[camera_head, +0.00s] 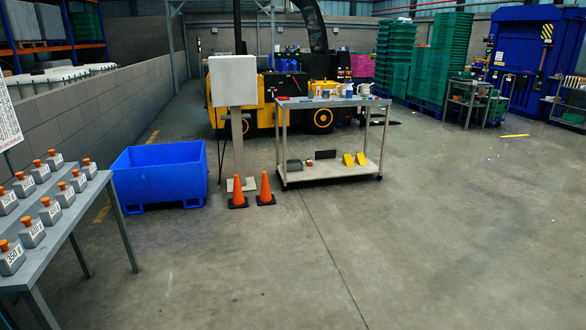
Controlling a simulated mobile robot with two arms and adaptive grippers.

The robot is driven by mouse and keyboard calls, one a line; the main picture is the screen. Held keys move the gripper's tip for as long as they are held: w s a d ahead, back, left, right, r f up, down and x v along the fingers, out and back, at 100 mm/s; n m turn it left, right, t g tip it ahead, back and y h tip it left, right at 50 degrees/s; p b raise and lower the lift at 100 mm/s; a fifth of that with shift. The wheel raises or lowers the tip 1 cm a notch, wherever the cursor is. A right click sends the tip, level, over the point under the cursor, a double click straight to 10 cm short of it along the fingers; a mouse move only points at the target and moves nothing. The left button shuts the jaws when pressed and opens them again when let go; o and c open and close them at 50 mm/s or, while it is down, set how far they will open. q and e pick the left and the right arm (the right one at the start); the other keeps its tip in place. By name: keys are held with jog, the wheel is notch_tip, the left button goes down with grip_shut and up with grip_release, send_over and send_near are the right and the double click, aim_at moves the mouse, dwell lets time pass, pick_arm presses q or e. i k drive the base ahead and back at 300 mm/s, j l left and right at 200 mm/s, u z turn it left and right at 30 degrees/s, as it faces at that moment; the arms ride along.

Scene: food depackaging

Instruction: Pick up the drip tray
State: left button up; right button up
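I cannot clearly pick out a drip tray in the head view. A wheeled cart (335,171) stands at the middle back. On its lower shelf are a dark grey object (294,165), a small red object (309,163), a black flat piece (325,154) and two yellow wedges (348,159). The items on its top shelf, cups among them, are small and crowded. Neither of my grippers is in view.
Two orange cones (265,189) stand left of the cart, beside a white box on a post (236,85). A blue bin (161,174) is further left. A table (55,230) with several labelled weights is at the left edge. The floor in front is clear.

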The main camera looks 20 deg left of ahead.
aim_at(292, 164)
jog(key=i+j+u, duration=0.15)
jog(key=i, duration=0.15)
jog(key=i+u, duration=0.15)
jog(key=i, duration=0.15)
jog(key=i+j+u, duration=0.1)
jog(key=i+u, duration=0.25)
jog(key=i, duration=3.7)
